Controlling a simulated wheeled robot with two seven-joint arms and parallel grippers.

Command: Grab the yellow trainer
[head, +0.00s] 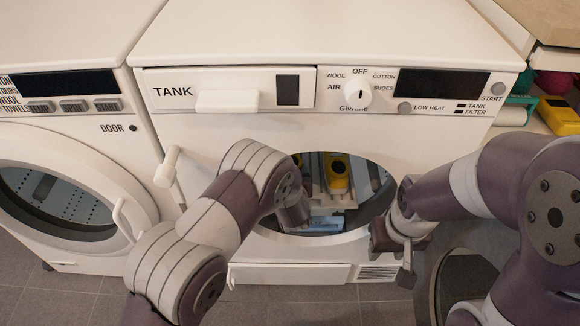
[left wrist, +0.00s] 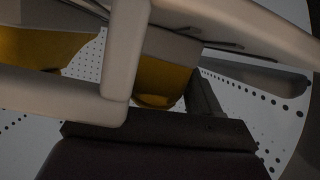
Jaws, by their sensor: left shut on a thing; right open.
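A yellow trainer (head: 337,173) with a dark opening stands on a pale rack (head: 330,202) inside the drum of the middle machine. My left arm reaches into the drum opening from the left, and the arm hides its jaws in the head view. In the left wrist view, my left gripper (left wrist: 158,130) is dark, against a pale bar of the rack (left wrist: 60,92), and looks shut on it. Yellow shoe surfaces (left wrist: 163,80) show beyond the bars. My right gripper (head: 402,262) is open and empty outside the drum, right of the opening.
The round door (head: 465,280) of the middle machine stands open at the lower right, close to my right arm. Another machine (head: 65,150) is at the left. Another yellow item (head: 559,117) lies on a shelf at the far right. Floor tiles are clear in front.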

